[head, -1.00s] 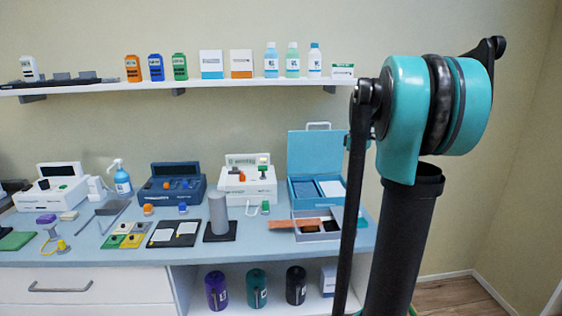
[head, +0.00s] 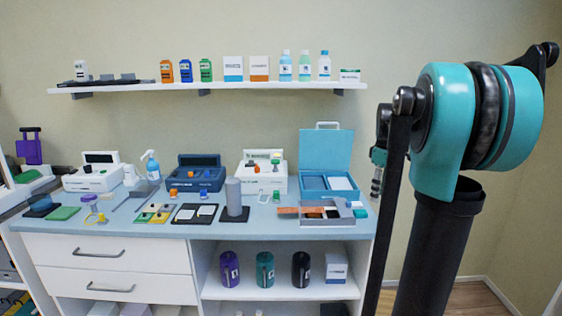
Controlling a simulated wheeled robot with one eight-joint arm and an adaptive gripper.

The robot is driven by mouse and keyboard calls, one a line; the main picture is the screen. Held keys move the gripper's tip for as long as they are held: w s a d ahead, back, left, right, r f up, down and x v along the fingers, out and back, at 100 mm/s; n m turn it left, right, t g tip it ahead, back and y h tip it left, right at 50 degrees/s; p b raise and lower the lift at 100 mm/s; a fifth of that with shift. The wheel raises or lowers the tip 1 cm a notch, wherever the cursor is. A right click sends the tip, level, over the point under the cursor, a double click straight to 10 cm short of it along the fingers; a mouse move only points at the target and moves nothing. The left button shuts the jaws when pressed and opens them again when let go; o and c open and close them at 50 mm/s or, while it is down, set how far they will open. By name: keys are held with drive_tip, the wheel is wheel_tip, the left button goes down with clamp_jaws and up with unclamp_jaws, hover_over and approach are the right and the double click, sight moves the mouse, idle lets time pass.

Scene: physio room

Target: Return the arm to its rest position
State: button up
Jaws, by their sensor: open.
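My arm, teal and black, stands at the right of the head view, with its large joint high in front of the wall. My gripper (head: 376,188) shows only in part, as dark and grey pieces just left of the arm, beyond the black link. It hangs in front of the bare wall, to the right of the blue open case (head: 326,152). I see nothing held in it. Much of the gripper and forearm is hidden behind the nearer links.
A blue-topped counter (head: 130,229) holds devices, a spray bottle (head: 151,167), a grey cylinder (head: 233,195) and an open tray (head: 330,218). A wall shelf (head: 215,87) carries boxes and bottles. Several canisters stand below. The floor at right (head: 465,298) is clear.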

drive_tip(key=s+a+f+m+t, duration=0.2)
drive_tip(key=s+a+f+m, duration=0.2)
drive_tip(key=s+f, duration=0.6)
drive_tip(key=s+a+f+m+t, duration=0.2)
drive_tip(key=s+a+f+m, duration=0.2)
drive_tip(key=s+a+f, duration=0.5)
wheel_tip(320, 180, down, 3)
drive_tip(key=shift+s+f+m, duration=0.15)
drive_tip(key=shift+s+m, duration=0.15)
drive_tip(key=shift+s, duration=0.95)
drive_tip(key=shift+d, duration=0.1)
